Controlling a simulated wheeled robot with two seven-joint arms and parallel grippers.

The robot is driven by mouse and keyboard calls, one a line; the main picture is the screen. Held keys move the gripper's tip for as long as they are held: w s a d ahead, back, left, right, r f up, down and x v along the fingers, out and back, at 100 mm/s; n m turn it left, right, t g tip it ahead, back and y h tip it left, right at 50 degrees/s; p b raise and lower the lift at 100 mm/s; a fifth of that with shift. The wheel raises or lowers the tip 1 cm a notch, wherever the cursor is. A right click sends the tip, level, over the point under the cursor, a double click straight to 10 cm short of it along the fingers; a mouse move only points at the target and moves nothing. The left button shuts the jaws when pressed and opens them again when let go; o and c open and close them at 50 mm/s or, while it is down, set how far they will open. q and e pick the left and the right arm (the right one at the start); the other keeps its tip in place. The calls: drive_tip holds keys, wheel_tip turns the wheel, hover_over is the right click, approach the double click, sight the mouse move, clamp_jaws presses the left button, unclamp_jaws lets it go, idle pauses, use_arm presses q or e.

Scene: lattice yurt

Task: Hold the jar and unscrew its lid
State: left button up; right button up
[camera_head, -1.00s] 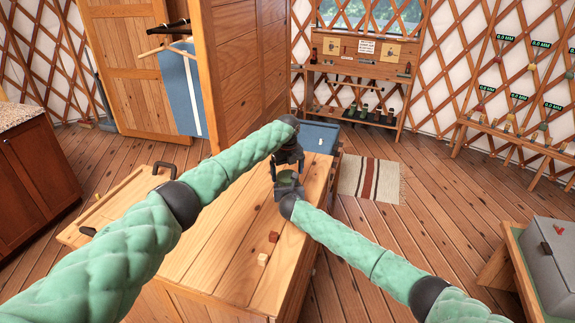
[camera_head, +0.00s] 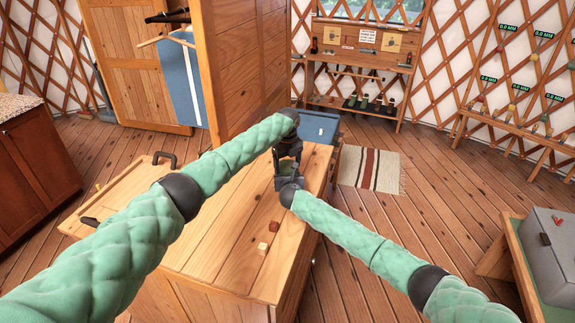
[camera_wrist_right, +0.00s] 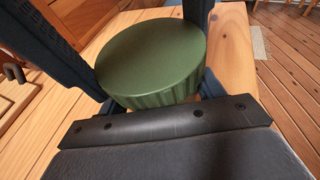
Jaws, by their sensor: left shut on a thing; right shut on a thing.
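The jar's round green lid (camera_wrist_right: 150,55), with a ridged rim, fills the middle of the right wrist view; a little dull green also shows between the grippers in the head view. My left gripper (camera_head: 287,161) comes down from above, its dark fingers on either side of the lid, shut on it. My right gripper (camera_head: 287,181) is just below, shut on the jar, by the far right part of the wooden worktop (camera_head: 215,240). The jar body is hidden under the lid and behind the right gripper's dark palm.
A wooden cabinet wall (camera_head: 240,70) rises behind on the left. A grey case (camera_head: 548,255) is at right.

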use_arm(q)
drive_tip(key=shift+n, duration=1.2)
drive_tip(key=o, duration=1.1)
drive_tip(key=shift+r, duration=2.3)
drive_tip(key=shift+c, duration=0.6)
wheel_tip(320, 180, up, 3)
drive_tip(key=m, duration=0.3)
drive_tip(key=shift+f, duration=3.8)
